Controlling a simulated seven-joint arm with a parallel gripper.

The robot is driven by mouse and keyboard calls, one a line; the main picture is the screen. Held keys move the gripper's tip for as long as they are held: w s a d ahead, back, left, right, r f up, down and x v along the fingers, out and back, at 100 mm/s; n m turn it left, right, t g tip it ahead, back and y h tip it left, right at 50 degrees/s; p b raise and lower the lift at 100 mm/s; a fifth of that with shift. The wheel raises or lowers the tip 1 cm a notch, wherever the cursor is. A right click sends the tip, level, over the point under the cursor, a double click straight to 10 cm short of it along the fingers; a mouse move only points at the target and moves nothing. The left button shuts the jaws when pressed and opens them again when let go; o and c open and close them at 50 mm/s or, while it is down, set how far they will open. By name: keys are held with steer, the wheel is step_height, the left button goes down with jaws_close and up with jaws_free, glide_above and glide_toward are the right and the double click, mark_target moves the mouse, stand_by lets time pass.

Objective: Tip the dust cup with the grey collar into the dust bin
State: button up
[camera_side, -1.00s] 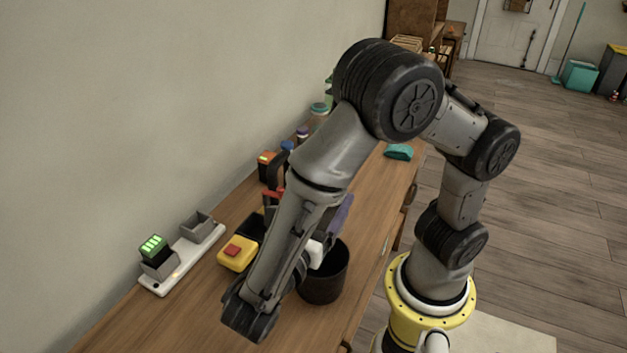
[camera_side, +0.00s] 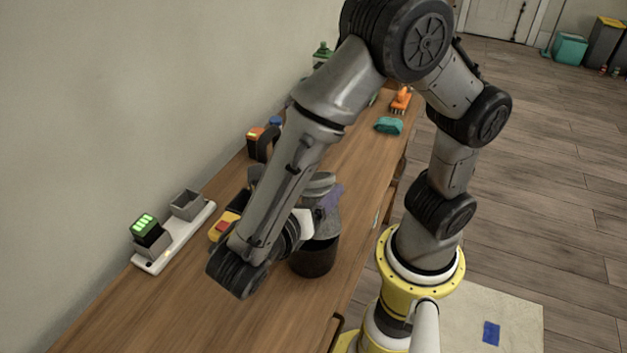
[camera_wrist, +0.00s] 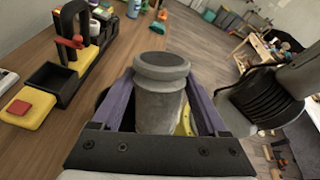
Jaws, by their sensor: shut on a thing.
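In the wrist view the dust cup (camera_wrist: 160,105), a grey cup with a thick grey collar (camera_wrist: 161,72), sits between the two purple fingers of my gripper (camera_wrist: 158,84). The fingers are shut on its body, and its dark round end faces away from the palm. In the side view my gripper (camera_side: 328,205) and the grey cup (camera_side: 318,183) are just above the black dust bin (camera_side: 315,260). My forearm and wrist hide part of both. I cannot tell the cup's exact tilt or whether anything is falling from it.
A white charger strip (camera_side: 175,238) with a green-lit block (camera_side: 144,225) lies left of the bin. A yellow box with a red button (camera_side: 224,225) and a black-and-orange device (camera_side: 262,142) stand along the wall. A teal cloth (camera_side: 389,126) lies farther back. The front bench is clear.

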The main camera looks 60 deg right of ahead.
steer(key=shift+s+a+f+n+g+y, duration=0.1)
steer(key=shift+f+n+g+y, duration=0.2)
steer(key=shift+f+n+y, duration=0.3)
steer(key=shift+s+a+f+n+g+y, duration=0.1)
steer(key=shift+f+n+g+y, duration=0.55)
steer(key=shift+f+y, duration=0.75)
steer(key=shift+f, duration=0.2)
steer(key=shift+f+g, duration=0.15)
steer(key=shift+g, duration=0.1)
steer(key=shift+f, duration=0.1)
steer(key=shift+f+n+y, duration=0.15)
steer(key=shift+n+y, duration=0.15)
steer(key=shift+n, duration=0.05)
steer(key=shift+f+g, duration=0.1)
steer(key=shift+g, duration=0.2)
steer(key=shift+f+y, duration=0.1)
steer(key=shift+y, duration=0.2)
